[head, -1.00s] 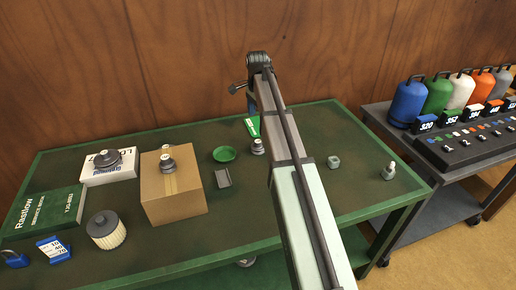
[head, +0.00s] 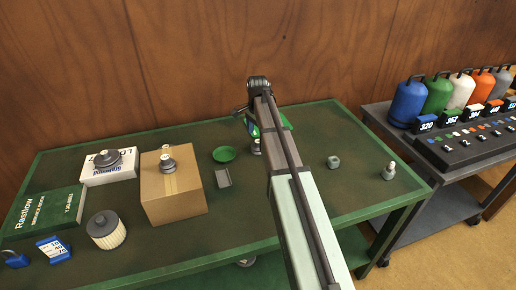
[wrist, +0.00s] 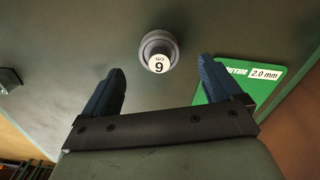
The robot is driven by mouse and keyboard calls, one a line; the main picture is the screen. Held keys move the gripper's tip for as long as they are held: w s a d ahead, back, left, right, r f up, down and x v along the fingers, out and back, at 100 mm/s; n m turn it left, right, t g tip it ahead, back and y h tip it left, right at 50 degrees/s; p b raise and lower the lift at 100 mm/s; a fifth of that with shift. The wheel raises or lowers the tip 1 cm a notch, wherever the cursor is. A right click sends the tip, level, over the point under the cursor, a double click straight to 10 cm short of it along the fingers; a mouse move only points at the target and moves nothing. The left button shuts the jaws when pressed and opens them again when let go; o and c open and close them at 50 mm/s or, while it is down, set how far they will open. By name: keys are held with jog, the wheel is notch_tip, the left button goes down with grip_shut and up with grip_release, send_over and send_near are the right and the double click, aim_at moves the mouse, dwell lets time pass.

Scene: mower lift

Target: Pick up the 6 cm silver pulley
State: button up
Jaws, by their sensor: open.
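A round grey pulley (wrist: 150,42) stands on the green table (wrist: 60,35) in the wrist view. Its white top carries a mark that reads as 6 or 9, depending on which way up it is. In the head view this small pulley (head: 256,149) is mostly hidden behind my arm. My gripper (wrist: 160,72) is open, with its two blue fingers apart. The pulley shows just beyond the fingertips, roughly centred between them, and nothing is held. Other grey pulleys stand on the cardboard box (head: 175,200) and the white box (head: 110,174); their sizes are not readable.
A green card (wrist: 240,82) marked 2.0 mm lies right of the pulley, near the right finger. A green dish (head: 225,154), grey tray (head: 223,178), nut (head: 333,162) and bolt (head: 388,171) lie on the table. A cart (head: 450,190) with coloured canisters stands right.

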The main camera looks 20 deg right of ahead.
aim_at(258, 141)
jog(key=shift+d+f, duration=0.1)
jog(key=shift+f, duration=2.45)
jog(key=c, duration=1.3)
jog(key=shift+r, duration=0.1)
